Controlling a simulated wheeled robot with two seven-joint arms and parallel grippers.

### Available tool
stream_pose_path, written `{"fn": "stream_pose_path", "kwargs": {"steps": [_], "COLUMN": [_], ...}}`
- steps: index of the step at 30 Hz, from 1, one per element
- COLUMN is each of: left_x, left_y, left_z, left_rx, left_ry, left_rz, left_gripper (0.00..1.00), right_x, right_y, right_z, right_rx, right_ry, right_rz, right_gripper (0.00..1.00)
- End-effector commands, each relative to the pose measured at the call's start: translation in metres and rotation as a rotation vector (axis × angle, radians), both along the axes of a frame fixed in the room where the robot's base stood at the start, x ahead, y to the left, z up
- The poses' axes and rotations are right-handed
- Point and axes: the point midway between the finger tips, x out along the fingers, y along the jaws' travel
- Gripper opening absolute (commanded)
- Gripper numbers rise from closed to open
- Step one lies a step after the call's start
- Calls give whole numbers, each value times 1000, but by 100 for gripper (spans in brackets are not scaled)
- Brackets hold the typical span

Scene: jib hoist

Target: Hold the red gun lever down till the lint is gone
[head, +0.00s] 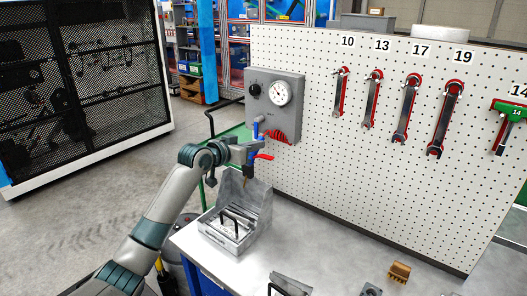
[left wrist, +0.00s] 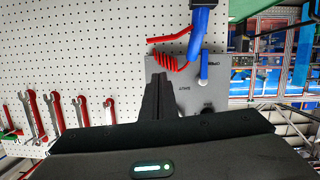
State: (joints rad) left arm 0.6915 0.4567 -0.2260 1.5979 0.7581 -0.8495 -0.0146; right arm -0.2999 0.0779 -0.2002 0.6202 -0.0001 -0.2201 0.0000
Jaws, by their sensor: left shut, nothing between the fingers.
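The blow gun (head: 251,161) is blue and hangs nozzle down above an open metal box (head: 243,240). Its red lever (head: 264,156) sticks out to the right. My left gripper (head: 246,152) is at the gun, by the lever's root; whether it touches cannot be told. In the left wrist view the dark fingers (left wrist: 158,85) are together with nothing between them. The red lever (left wrist: 172,37) and blue gun (left wrist: 201,25) show beyond the fingertips there. I cannot make out any lint. My right gripper is not in view.
A grey panel (head: 262,83) with a gauge (head: 280,93) and red coiled hose (head: 278,136) is on the pegboard (head: 320,150) behind. Wrenches (head: 408,108) hang to the right. A brown block (head: 399,271) lies on the bench (head: 318,235), whose middle is mostly clear.

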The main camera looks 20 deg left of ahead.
Motion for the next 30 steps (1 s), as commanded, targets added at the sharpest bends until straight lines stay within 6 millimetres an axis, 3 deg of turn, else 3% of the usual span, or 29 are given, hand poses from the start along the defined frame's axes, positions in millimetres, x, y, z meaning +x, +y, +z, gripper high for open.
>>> {"fn": "stream_pose_path", "kwargs": {"steps": [7, 16, 30], "left_x": [32, 28, 28], "left_y": [-14, -16, -16], "left_z": [-7, -43, -48], "left_rx": [-2, 0, 1], "left_ry": [3, 1, 0], "left_rz": [0, 0, 0], "left_gripper": [0, 0, 0], "right_x": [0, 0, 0], "right_y": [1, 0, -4], "right_z": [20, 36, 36], "right_rx": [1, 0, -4], "right_ry": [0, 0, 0], "right_rz": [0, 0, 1], "right_gripper": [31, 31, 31]}}
